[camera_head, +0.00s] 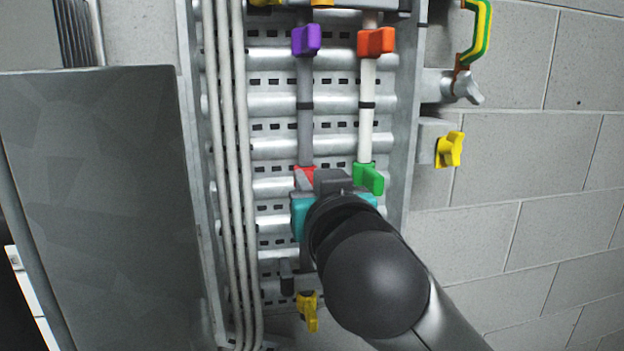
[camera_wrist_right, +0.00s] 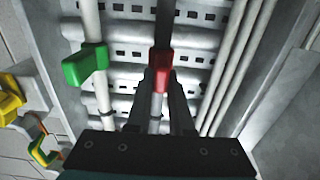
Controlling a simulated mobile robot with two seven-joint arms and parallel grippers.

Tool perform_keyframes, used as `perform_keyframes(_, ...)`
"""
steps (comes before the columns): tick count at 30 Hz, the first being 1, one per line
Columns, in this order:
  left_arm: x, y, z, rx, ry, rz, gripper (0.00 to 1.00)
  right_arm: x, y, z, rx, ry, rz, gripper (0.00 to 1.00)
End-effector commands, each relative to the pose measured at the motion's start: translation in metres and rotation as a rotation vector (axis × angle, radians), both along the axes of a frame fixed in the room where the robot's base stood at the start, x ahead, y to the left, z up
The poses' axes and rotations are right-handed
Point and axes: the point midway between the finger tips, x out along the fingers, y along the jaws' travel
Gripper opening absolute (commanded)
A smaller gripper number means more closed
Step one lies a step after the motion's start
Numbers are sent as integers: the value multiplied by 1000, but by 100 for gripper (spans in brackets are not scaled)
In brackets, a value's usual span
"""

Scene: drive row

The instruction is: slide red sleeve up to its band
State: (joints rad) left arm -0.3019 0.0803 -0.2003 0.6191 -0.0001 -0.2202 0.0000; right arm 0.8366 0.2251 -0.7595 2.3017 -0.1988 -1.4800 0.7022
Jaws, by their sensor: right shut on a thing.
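The red sleeve (camera_head: 305,172) sits low on a grey vertical rod (camera_head: 305,130), mostly hidden behind my right gripper in the head view. A thin black band (camera_head: 305,106) circles that rod higher up, with bare rod between band and sleeve. My right gripper (camera_head: 314,178) reaches in from below right. In the right wrist view, turned about upside down, the red sleeve (camera_wrist_right: 162,62) shows at the tips of my gripper's fingers (camera_wrist_right: 163,82), which close around it. The band is not clear there. My left gripper is not in view.
A purple sleeve (camera_head: 306,40) tops the same rod. The neighbouring white rod carries an orange sleeve (camera_head: 376,41), a black band (camera_head: 367,105) and a green sleeve (camera_head: 368,178) close right of my gripper. Pale conduits (camera_head: 228,150) run at left, beside a grey panel (camera_head: 100,200). A yellow knob (camera_head: 450,149) sticks out at right.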

Motion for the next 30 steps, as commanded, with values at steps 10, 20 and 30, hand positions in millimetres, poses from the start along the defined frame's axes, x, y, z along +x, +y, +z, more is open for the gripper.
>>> perform_keyframes(10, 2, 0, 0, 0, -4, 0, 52, 0, 0, 0, 0, 0, 0, 0)
perform_keyframes(20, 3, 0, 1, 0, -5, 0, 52, 0, 0, 1, 0, -1, 0, 0)
perform_keyframes(30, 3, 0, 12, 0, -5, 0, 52, 1, 0, 67, 6, -5, -2, 0)
